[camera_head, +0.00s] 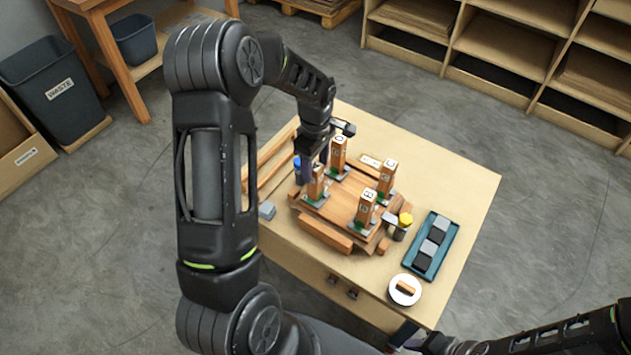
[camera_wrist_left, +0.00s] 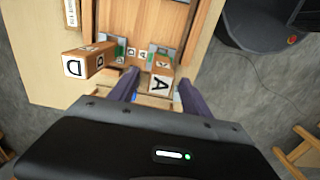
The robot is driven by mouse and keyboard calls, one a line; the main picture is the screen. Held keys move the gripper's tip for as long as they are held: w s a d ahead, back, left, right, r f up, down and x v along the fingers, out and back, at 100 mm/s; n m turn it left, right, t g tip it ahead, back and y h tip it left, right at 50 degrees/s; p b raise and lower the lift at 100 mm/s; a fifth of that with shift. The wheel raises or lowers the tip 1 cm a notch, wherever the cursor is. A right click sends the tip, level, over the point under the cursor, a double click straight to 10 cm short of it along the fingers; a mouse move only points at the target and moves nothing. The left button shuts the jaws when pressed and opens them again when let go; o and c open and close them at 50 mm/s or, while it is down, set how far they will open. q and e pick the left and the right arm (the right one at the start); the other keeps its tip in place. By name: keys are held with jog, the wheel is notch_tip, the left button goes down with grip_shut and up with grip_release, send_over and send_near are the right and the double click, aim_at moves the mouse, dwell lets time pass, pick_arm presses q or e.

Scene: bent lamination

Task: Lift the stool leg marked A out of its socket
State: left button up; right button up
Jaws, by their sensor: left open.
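The stool leg marked A (camera_wrist_left: 160,80) stands upright in the left wrist view, its lettered end facing the camera. My left gripper (camera_wrist_left: 158,84) is open, with one finger on each side of leg A; whether they touch it is unclear. In the head view my left gripper (camera_head: 312,165) comes down over leg A (camera_head: 317,185), partly hiding it. Leg A's foot is at a grey socket (camera_head: 316,201) on the wooden stool seat (camera_head: 338,212). Leg D (camera_wrist_left: 88,62) stands beside it. My right gripper (camera_head: 405,335) is at the bottom edge, partly cut off.
Leg B (camera_head: 365,207) and another leg (camera_head: 387,178) stand on the seat. The table's far right corner (camera_head: 460,185) is clear.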

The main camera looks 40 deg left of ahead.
aim_at(315, 183)
pick_arm(q)
jog(key=shift+f+p, duration=0.4)
jog(key=shift+f, duration=2.2)
grip_shut()
